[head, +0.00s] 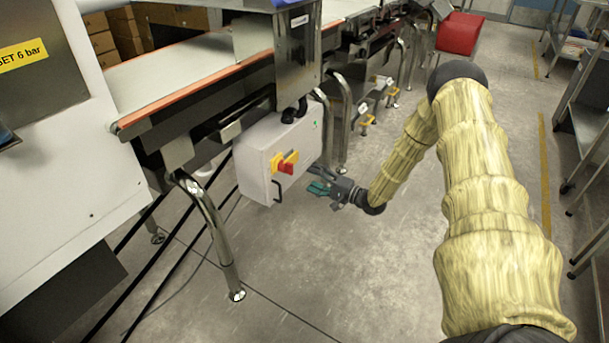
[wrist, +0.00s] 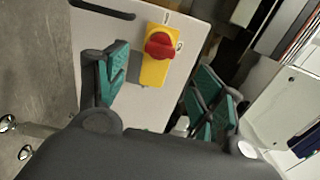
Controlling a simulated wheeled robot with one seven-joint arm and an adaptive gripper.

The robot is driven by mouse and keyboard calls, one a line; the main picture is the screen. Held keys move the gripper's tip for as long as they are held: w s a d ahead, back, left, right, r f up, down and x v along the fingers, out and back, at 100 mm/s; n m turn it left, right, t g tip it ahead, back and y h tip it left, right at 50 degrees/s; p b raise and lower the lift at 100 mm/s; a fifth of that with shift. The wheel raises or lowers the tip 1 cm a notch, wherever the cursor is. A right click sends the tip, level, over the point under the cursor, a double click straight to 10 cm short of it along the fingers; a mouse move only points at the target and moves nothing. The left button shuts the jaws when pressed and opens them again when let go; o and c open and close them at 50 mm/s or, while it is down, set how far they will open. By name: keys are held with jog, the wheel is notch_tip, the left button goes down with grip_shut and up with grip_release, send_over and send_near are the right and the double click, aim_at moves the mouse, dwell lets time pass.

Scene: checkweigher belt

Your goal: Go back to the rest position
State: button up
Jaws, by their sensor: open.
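My gripper (head: 316,181) is at the end of my yellow-sleeved arm, just right of a light grey control box (head: 258,165) under the conveyor. In the wrist view its two green-padded fingers (wrist: 160,90) are spread apart with nothing between them. A red rotary switch on a yellow plate (head: 285,162) is on the box's face. In the wrist view the red knob (wrist: 159,45) shows beyond the fingers, apart from them. A dark handle (wrist: 103,10) is on the same face.
The conveyor belt (head: 190,70) with an orange edge runs above the box. Metal legs (head: 211,235) stand near it on the floor. A red bin (head: 459,33) is at the back, and shelf racks (head: 588,115) stand at the right. Grey floor (head: 390,270) is clear below my arm.

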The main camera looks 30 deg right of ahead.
jog(key=shift+v, duration=0.85)
jog(key=s+a+f+n+g+h, duration=0.1)
jog(key=s+a+f+g, duration=0.1)
jog(key=s+a+f, duration=0.4)
jog(key=s+a+f+n+g+h, duration=0.1)
jog(key=s+a+f+n+g, duration=0.15)
jog(key=a, duration=0.55)
jog(key=s+a+f+n+g+h, duration=0.1)
jog(key=s+a+f+g, duration=0.15)
jog(key=a+f, duration=0.4)
jog(key=s+a+f+n+g+h, duration=0.2)
jog(key=s+a+n+g, duration=0.15)
jog(key=s, duration=0.85)
jog(key=s+a+f+n+g+h, duration=0.1)
jog(key=s+a+f+n+g, duration=0.2)
jog(key=s, duration=0.9)
jog(key=s+r+n+g+h+p, duration=0.1)
jog(key=s+r+n+g+h, duration=0.2)
jog(key=s, duration=0.9)
notch_tip(320, 180, up, 25)
jog(key=m+y+p, duration=0.1)
jog(key=p, duration=2.2)
jog(key=shift+w+a+p, duration=0.25)
jog(key=shift+w+p, duration=0.05)
jog(key=shift+p, duration=0.05)
jog(key=shift+f, duration=0.15)
